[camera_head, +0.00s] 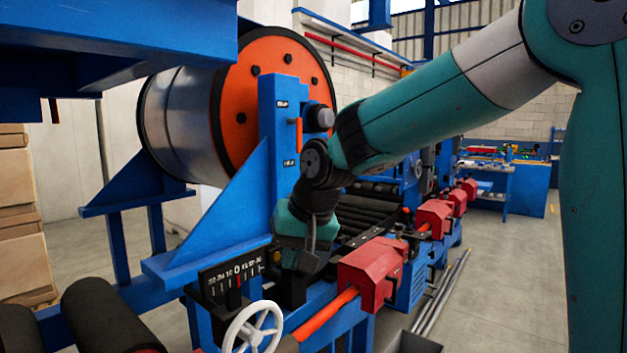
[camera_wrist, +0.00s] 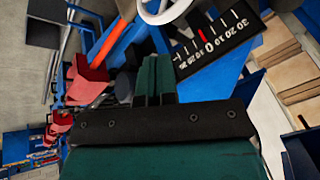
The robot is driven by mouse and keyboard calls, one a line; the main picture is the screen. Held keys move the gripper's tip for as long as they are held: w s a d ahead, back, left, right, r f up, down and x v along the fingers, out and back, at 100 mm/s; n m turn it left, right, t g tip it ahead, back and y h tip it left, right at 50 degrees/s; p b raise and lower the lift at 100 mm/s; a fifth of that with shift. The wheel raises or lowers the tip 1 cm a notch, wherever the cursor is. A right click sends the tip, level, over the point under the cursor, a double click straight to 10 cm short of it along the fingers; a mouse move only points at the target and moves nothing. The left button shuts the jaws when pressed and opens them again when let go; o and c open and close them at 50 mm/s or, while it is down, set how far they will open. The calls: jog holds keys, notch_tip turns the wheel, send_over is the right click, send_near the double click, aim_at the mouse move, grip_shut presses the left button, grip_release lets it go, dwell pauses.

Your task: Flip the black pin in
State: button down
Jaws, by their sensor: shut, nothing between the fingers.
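My gripper (camera_head: 308,262) hangs pointing down in front of the blue upright post (camera_head: 283,130), to the right of the black scale plate (camera_head: 232,275). In the wrist view its two green fingers (camera_wrist: 154,68) are together, with nothing between them. The scale plate, with white numbers and a red pointer, also shows in the wrist view (camera_wrist: 212,42), beyond and right of the fingertips. I cannot make out the black pin for certain; the fingers and wrist hide part of the machine behind them.
A white handwheel (camera_head: 254,328) stands below the scale. A red block (camera_head: 371,274) with an orange bar (camera_head: 327,312) is right of my gripper. A large orange-flanged coil (camera_head: 268,85) is behind the post. Open floor lies to the right.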

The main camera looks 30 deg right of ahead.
jog(key=w+d+r+m+t+h+p, duration=0.1)
jog(key=w+d+r+m, duration=0.3)
jog(key=d, duration=0.5)
jog(key=w+d+r+m+t+h+p, duration=0.1)
jog(key=w+d+r+m+h+p, duration=0.2)
jog(key=w+d+r+m, duration=0.2)
jog(key=w+d, duration=0.3)
jog(key=w, duration=0.1)
jog(key=shift+w+d+r+t, duration=0.15)
jog(key=shift+d+r+t, duration=0.15)
jog(key=shift+d, duration=0.05)
jog(key=w+f+p, duration=0.7)
jog(key=w, duration=0.2)
jog(key=shift+w+d+f, duration=0.25)
jog(key=shift+w+f, duration=0.05)
jog(key=shift+f, duration=0.05)
jog(key=shift+w+a, duration=0.1)
